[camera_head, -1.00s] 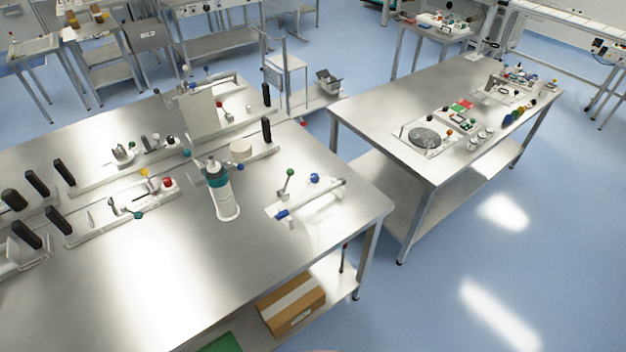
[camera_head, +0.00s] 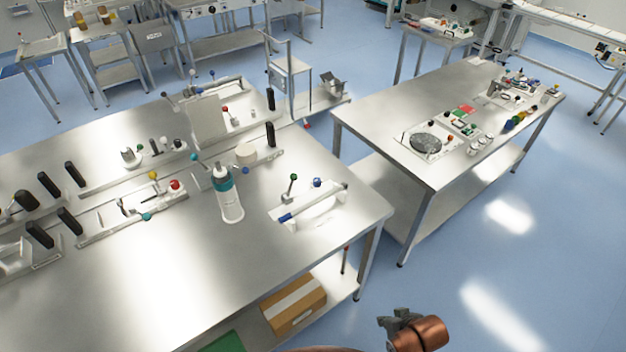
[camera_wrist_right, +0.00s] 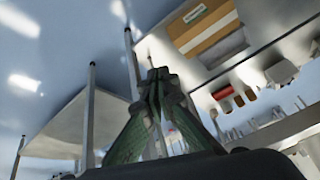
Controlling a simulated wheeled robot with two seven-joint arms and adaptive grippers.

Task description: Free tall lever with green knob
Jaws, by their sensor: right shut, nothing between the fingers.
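A tall lever with a green knob (camera_head: 293,178) stands upright on a white base plate (camera_head: 325,217) near the right end of the steel table. A blue knob (camera_head: 317,183) and a white bar with a blue end (camera_head: 286,217) share that plate. My right gripper (camera_head: 390,325) is low at the bottom of the head view, off the table's right edge and well away from the lever. In the right wrist view my right gripper (camera_wrist_right: 157,76) is shut and empty. My left gripper is not in view.
A teal-banded white bottle (camera_head: 230,196) stands left of the lever plate. The table's right leg (camera_head: 370,262) and a cardboard box (camera_head: 293,303) on the lower shelf are near my right gripper. A second steel table (camera_head: 440,175) stands at the right, with floor between.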

